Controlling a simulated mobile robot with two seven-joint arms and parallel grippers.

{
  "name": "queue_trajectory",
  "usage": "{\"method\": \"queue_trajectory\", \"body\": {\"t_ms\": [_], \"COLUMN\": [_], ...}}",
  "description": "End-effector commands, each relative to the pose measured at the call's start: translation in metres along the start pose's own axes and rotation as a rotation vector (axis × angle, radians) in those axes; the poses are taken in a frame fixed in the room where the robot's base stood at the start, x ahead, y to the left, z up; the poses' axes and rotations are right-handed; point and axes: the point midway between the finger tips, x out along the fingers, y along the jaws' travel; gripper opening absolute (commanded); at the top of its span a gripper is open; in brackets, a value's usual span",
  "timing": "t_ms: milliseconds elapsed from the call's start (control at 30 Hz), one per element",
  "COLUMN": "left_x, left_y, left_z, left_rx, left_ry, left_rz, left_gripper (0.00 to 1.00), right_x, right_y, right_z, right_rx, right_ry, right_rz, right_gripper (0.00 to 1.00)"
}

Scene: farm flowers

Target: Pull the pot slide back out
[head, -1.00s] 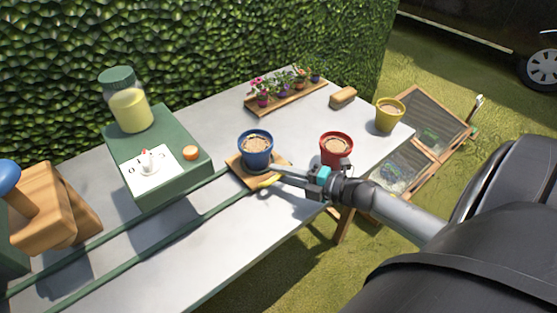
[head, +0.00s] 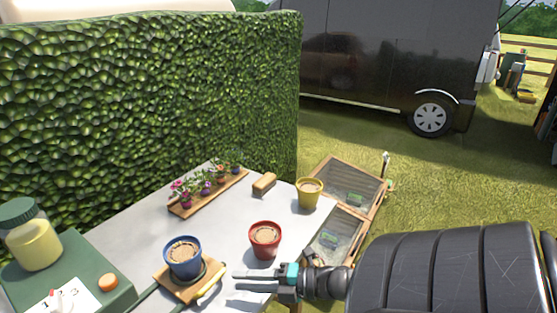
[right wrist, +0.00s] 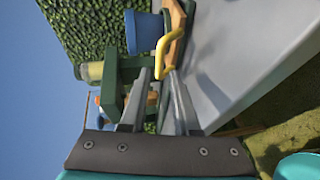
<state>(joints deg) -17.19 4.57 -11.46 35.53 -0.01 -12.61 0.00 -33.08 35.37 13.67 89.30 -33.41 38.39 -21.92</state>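The pot slide is a wooden plate (head: 172,284) with a curved yellow handle (head: 211,291) at its front right edge. A blue pot (head: 183,257) filled with soil stands upright on it. In the right wrist view the yellow handle (right wrist: 166,50) shows just beyond my fingertips, with the blue pot (right wrist: 144,33) behind it. My right gripper (head: 235,280) is just right of the handle, its two fingers apart with nothing seen between them. In the right wrist view the right gripper (right wrist: 157,76) also shows a gap between the fingers. My left gripper is out of view.
A green box (head: 80,265) with a jar (head: 34,238) and an orange button (head: 108,281) stands at left. A red pot (head: 265,240), a yellow pot (head: 309,194), a brush-like block (head: 264,183) and a flower tray (head: 213,196) are on the table. Bare tabletop (head: 226,222) lies between them.

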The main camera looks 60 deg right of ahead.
Motion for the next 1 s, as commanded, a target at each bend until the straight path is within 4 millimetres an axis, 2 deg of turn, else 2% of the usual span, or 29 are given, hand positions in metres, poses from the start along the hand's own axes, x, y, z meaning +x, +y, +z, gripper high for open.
{"method": "queue_trajectory", "body": {"t_ms": [33,200,400,567,1000], "left_x": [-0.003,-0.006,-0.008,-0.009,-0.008], "left_y": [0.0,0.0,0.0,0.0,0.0], "left_z": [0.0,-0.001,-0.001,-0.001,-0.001], "left_rx": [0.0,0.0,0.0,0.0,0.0], "left_ry": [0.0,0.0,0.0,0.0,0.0], "left_rz": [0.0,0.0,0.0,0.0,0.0], "left_gripper": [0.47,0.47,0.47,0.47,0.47], "right_x": [-0.012,-0.044,-0.069,-0.076,-0.076], "right_y": [0.0,0.0,0.0,0.0,0.0], "right_z": [0.0,0.0,0.001,0.001,0.001], "right_rx": [0.002,0.001,0.001,-0.001,-0.001], "right_ry": [-0.002,-0.003,-0.003,-0.003,-0.002], "right_rz": [-0.003,-0.003,-0.001,0.0,0.0], "right_gripper": [0.3,0.3,0.3,0.3,0.3]}}
